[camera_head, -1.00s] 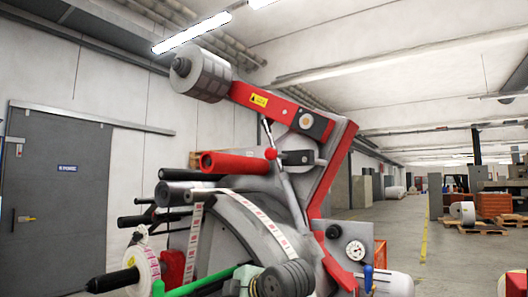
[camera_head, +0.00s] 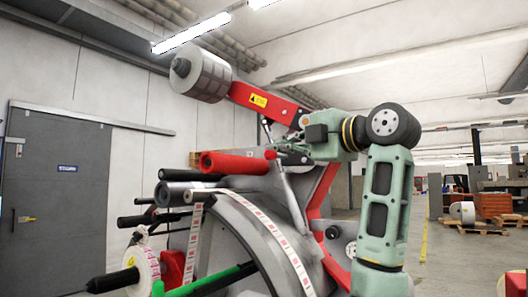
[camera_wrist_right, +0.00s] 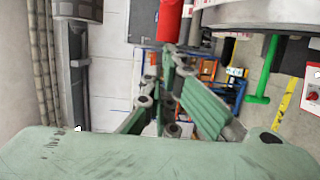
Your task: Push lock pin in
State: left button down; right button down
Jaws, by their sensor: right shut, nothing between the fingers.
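The label rewinder fills the middle of the head view, with a red arm (camera_head: 262,100) running up to a grey roll (camera_head: 201,76). My right gripper (camera_head: 278,151) is at the upper part of the machine, just right of the red roller (camera_head: 235,162) and below the red arm. Its fingers are shut and empty. They also show in the right wrist view (camera_wrist_right: 166,75), close to the red roller's end (camera_wrist_right: 170,20). I cannot make out the lock pin; my gripper and wrist cover the pivot area. Whether the fingers touch anything there is unclear. My left gripper is out of view.
A pale lever (camera_head: 292,198) slopes down below my right gripper. Dark rollers (camera_head: 150,219) stick out at the left, above a label reel (camera_head: 146,262). A printed label web (camera_head: 280,235) curves over the machine. The floor at the right (camera_head: 455,260) is open.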

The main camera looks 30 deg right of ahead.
jog(key=shift+w, duration=0.15)
jog(key=w+d+p, duration=0.2)
jog(key=w+p, duration=0.4)
jog(key=w, duration=0.5)
jog(key=shift+d+p, duration=0.2)
jog(key=shift+p, duration=0.15)
jog(key=shift+w+a, duration=0.15)
jog(key=shift+a, duration=0.05)
jog(key=shift+d, duration=0.1)
